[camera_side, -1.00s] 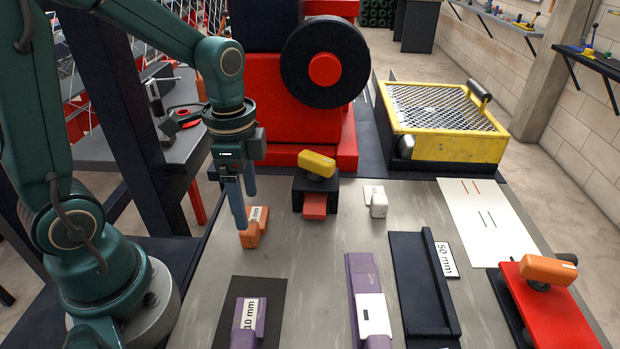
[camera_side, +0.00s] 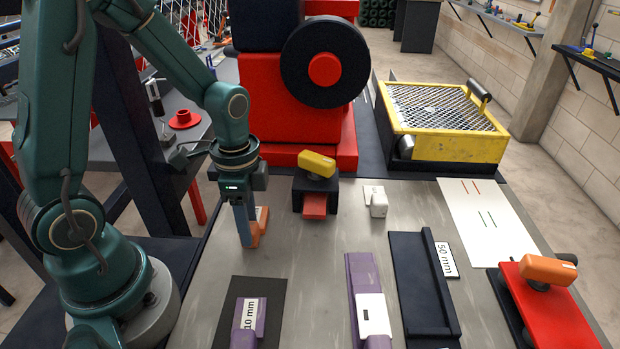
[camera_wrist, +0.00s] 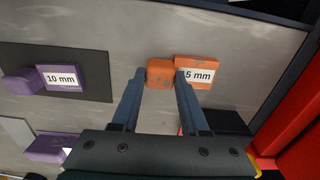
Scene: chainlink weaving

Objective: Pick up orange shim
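The orange shim (camera_side: 260,226) lies on the grey table near its left edge. It has a block-shaped end and a white label, partly hidden behind my fingers in the side view. In the wrist view the orange shim (camera_wrist: 195,69) shows a label ending in "5 mm". My gripper (camera_side: 248,243) is low at the table, pointing down at the shim. In the wrist view my gripper (camera_wrist: 159,76) is open, with one blue finger on each side of the shim's block end. I cannot tell whether the fingers touch it.
A purple shim marked 10 mm (camera_side: 248,318) lies on a dark mat at the front. A black block with a yellow handle (camera_side: 317,164) stands right of my gripper, near a small white piece (camera_side: 377,201). The table between them is clear.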

